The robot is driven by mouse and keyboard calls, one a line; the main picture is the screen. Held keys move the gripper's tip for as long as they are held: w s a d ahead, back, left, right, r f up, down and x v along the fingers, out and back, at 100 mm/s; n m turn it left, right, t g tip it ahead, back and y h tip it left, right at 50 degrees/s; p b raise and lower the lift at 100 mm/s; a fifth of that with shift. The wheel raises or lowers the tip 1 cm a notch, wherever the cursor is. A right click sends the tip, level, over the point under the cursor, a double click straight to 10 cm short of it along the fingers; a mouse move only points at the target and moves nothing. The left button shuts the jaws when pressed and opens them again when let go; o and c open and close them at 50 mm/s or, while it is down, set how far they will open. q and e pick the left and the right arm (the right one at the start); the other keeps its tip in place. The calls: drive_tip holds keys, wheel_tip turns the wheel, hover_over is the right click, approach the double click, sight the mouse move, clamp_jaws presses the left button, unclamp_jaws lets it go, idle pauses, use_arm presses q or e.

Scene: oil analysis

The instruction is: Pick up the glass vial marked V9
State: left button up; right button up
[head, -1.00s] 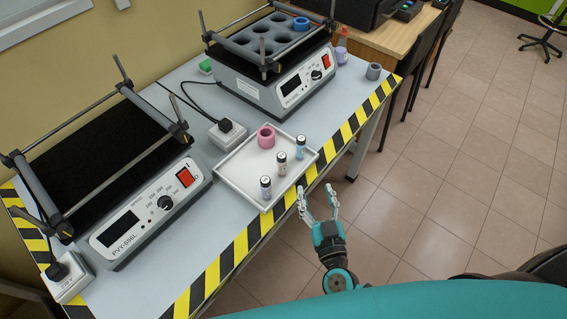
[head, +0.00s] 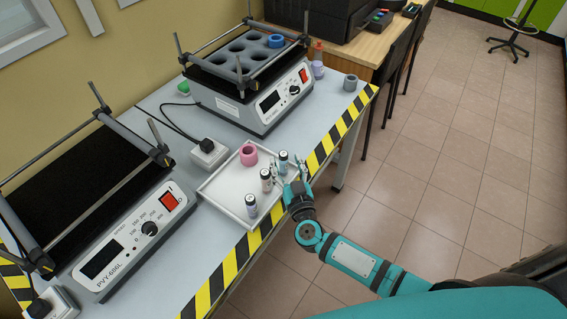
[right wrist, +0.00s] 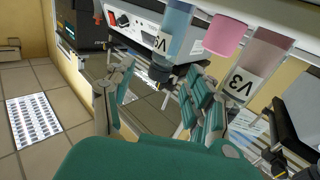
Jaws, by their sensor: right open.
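A reddish vial marked V3 (right wrist: 262,58) is at right. The gripper (right wrist: 162,92) is empty there. My left gripper is out of view.
Two shakers, one front left (head: 125,240) and one behind (head: 275,97), flank the tray. The floor to the right is open.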

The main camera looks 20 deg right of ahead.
sight(284, 160)
drive_tip(key=w, duration=0.3)
drive_tip(key=shift+w+f, duration=0.1)
drive_tip(key=shift+w, duration=0.15)
clamp_jaws()
